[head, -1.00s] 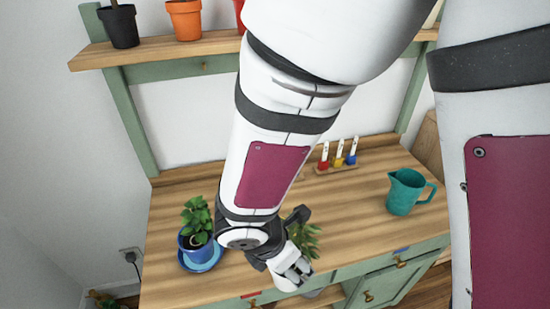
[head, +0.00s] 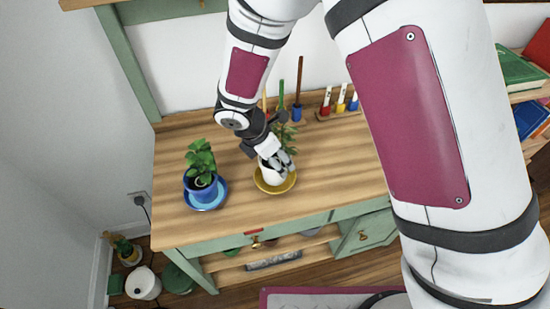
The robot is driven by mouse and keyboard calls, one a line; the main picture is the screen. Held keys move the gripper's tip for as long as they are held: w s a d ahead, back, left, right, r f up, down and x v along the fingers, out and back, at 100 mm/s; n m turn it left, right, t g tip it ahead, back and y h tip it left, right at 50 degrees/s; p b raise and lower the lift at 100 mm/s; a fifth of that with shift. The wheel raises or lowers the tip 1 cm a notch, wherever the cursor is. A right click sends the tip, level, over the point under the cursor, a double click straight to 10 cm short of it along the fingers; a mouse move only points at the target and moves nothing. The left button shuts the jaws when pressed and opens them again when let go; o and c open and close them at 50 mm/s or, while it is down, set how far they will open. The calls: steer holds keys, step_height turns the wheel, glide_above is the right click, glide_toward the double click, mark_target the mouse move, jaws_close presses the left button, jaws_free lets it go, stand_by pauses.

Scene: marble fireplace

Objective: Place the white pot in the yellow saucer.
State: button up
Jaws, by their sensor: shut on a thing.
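The white pot (head: 268,177), with a green leafy plant (head: 287,138), is at the yellow saucer (head: 264,187) on the wooden bench top. The pot appears upright, within the saucer's outline. Whether its base touches the saucer is hard to tell. My gripper (head: 283,162) is shut on the white pot at its upper right side and covers part of the pot and plant. The saucer's rim shows at the front and sides; its far part is hidden.
A plant in a blue pot (head: 201,187) stands on a blue saucer (head: 208,205) to the left. Coloured sticks (head: 298,90) and a rack of small red, yellow and blue items (head: 340,108) are at the back. Bare bench lies between the saucers. My arm hides the right side.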

steer(key=shift+f, duration=0.55)
steer(key=shift+f, duration=0.1)
steer(key=o, duration=1.9)
steer(key=shift+o, duration=0.2)
steer(key=v, duration=1.2)
